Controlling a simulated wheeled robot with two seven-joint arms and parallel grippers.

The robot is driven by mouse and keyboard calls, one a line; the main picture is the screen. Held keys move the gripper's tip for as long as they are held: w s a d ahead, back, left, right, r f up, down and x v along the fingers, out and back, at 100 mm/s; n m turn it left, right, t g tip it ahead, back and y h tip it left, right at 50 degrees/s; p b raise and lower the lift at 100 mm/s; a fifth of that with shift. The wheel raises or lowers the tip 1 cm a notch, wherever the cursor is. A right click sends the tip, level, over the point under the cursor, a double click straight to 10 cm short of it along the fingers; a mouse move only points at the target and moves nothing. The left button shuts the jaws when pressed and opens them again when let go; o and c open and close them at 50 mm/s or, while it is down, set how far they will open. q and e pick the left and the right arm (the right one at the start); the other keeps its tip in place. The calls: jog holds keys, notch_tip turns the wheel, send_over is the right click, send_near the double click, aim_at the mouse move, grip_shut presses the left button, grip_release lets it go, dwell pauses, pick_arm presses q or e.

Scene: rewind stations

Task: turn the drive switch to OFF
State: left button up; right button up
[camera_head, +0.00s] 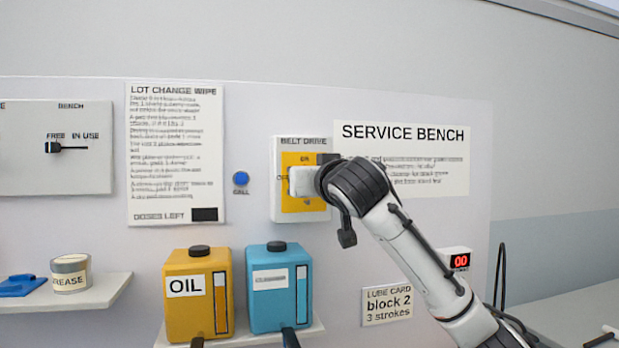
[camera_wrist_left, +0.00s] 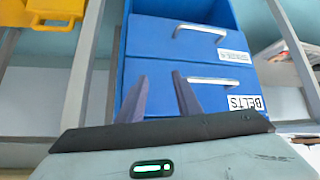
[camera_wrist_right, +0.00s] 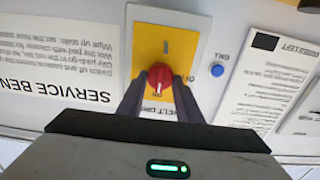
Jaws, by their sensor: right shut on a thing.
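The belt drive switch is a red knob (camera_wrist_right: 159,77) on a yellow plate (camera_wrist_right: 180,45) in a white box; the right wrist view shows it upside down. A pale mark on the knob seems to point towards the ON lettering. The OFF lettering is at the side, partly hidden. My right gripper (camera_wrist_right: 160,88) is shut on the knob, one finger on each side. In the head view my right gripper (camera_head: 304,181) covers the knob on the BELT DRIVE box (camera_head: 285,150). My left gripper (camera_wrist_left: 163,92) is open and empty, facing blue drawers (camera_wrist_left: 165,55).
A blue CALL button (camera_head: 241,178) and a wipe notice (camera_head: 175,218) are left of the box. A yellow OIL container (camera_head: 178,318) and a blue container (camera_head: 265,317) stand on a shelf below. A SERVICE BENCH sign (camera_head: 400,135) is behind my right arm.

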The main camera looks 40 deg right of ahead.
jog(key=shift+n, duration=0.4)
jog(key=n, duration=0.2)
jog(key=shift+n, duration=0.4)
jog(key=shift+w+a+f+n, duration=0.1)
jog(key=shift+a+n, duration=0.05)
jog(key=shift+n, duration=3.45)
jog(key=shift+a+f+n, duration=0.1)
jog(key=shift+n, duration=3.5)
jog(key=o, duration=1)
jog(key=shift+o, duration=0.2)
jog(key=shift+f, duration=0.15)
